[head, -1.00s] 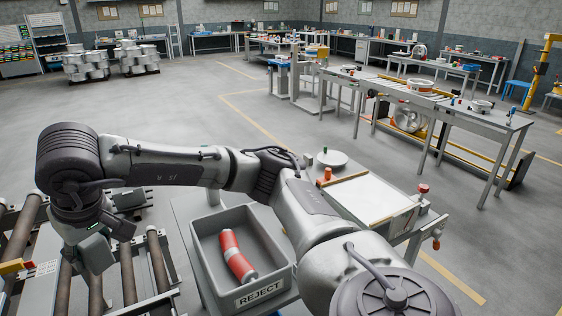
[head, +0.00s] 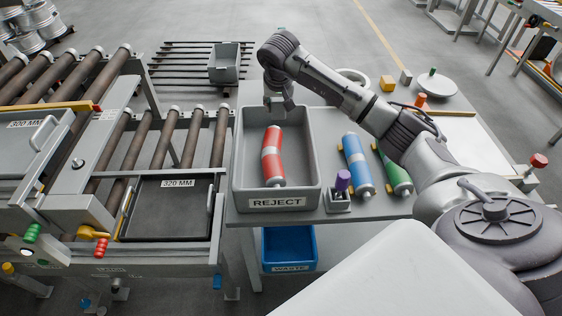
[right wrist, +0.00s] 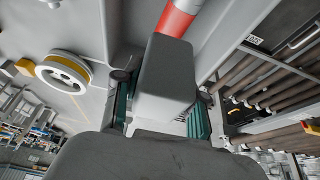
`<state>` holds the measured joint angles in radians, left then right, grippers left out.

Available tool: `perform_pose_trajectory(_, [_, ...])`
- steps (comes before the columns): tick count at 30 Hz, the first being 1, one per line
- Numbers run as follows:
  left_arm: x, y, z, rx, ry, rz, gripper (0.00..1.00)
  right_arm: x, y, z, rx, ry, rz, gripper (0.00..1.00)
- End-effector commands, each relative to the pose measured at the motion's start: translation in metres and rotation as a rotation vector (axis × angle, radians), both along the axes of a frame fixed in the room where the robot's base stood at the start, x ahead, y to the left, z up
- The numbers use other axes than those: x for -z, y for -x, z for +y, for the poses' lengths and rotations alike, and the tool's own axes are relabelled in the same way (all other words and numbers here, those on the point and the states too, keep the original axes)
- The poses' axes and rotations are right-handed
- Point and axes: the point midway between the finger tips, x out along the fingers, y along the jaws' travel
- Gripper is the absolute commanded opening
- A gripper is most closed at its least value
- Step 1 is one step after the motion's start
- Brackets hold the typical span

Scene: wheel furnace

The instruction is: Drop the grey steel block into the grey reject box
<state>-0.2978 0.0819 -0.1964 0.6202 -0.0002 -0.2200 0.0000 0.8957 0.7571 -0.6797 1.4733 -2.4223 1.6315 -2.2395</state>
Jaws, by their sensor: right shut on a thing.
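The grey reject box (head: 307,182), labelled REJECT, stands on a grey table and holds a red cylinder (head: 271,158) with a pale band. My right gripper (head: 278,106) points down over the back part of the box. In the right wrist view, it is shut on the grey steel block (right wrist: 166,82), which sits between green finger pads. The red cylinder (right wrist: 178,18) shows just beyond the block. In the head view the block is hard to make out against the grey gripper and box. My left gripper is not in view.
Right of the box are a purple-topped item (head: 342,182), a blue cylinder (head: 356,165) and a green cylinder (head: 396,172). A blue waste bin (head: 289,248) is below. Roller conveyors (head: 160,140) lie left. A yellow block (head: 387,83) stands at the back of the table.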

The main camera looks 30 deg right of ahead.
Motion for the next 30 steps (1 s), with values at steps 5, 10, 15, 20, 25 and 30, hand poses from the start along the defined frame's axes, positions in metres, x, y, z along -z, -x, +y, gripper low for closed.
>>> perform_pose_trajectory(5, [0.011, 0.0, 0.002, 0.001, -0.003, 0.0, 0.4, 0.017, 0.0, -0.004, 0.009, -0.002, -0.001, 0.0])
perform_pose_trajectory(10, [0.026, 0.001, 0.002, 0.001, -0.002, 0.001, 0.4, 0.039, 0.0, -0.003, 0.007, -0.003, -0.001, 0.0])
perform_pose_trajectory(15, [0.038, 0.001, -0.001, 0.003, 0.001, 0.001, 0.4, 0.055, 0.0, -0.003, 0.007, -0.003, -0.002, 0.0])
perform_pose_trajectory(20, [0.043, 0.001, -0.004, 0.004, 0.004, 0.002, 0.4, 0.063, 0.0, -0.003, 0.008, -0.002, -0.001, 0.0])
perform_pose_trajectory(25, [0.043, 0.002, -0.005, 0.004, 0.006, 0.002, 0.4, 0.063, 0.0, -0.004, 0.008, -0.001, -0.002, 0.0])
perform_pose_trajectory(30, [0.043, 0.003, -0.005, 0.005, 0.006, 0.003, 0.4, 0.063, 0.0, -0.004, 0.008, -0.001, -0.002, 0.44])
